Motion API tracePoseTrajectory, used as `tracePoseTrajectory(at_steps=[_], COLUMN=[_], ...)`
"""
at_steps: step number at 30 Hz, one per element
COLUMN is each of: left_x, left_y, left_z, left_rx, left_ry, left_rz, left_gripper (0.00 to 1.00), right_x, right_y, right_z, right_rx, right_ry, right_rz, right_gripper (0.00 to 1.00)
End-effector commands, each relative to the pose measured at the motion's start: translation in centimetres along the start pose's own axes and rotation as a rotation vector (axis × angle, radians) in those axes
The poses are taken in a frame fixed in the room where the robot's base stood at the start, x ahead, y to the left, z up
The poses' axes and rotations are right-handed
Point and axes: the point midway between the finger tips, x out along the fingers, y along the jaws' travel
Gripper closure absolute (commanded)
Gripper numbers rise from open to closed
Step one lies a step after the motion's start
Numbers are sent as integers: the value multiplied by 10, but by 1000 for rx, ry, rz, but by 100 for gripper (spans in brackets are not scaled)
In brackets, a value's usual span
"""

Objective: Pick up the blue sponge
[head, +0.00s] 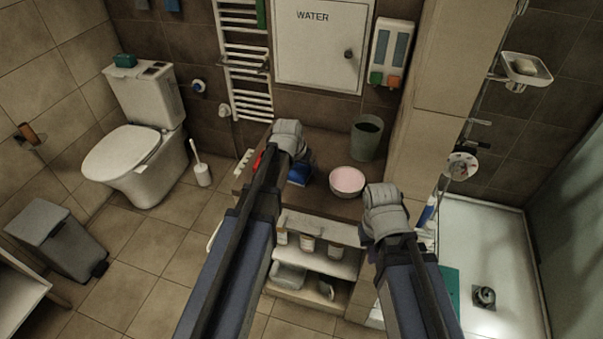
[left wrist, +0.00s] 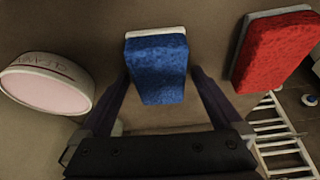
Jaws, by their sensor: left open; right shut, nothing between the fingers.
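The blue sponge (head: 300,174) lies on the brown counter, partly hidden by my left arm in the head view. In the left wrist view the blue sponge (left wrist: 157,72) has a pale backing along one edge. My left gripper (left wrist: 163,82) is open, with one finger on each side of the sponge. I cannot tell whether the fingers touch it. In the head view my left gripper (head: 288,145) is over the back of the counter. My right gripper (head: 384,200) is shut and empty near the counter's right front corner.
A red sponge (left wrist: 276,48) lies beside the blue one. A white bowl with a pink inside (head: 347,181) stands on the other side, with a grey-green bin-like cup (head: 367,137) behind it. Shelves with bottles (head: 307,244) are below the counter (head: 325,152).

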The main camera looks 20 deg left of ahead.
Motion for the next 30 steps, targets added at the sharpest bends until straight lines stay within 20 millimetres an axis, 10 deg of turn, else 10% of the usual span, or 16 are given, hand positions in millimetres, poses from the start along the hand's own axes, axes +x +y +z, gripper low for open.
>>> tracePoseTrajectory(at_steps=[14,30], left_x=[4,3], left_y=[0,0], left_z=[2,2], left_rx=[0,0], left_ry=[0,0], left_rz=[0,0], left_gripper=[0,60], right_x=[5,4], right_y=[0,0], right_z=[0,0], right_rx=[0,0], right_ry=[0,0], right_rz=[0,0], right_gripper=[100,100])
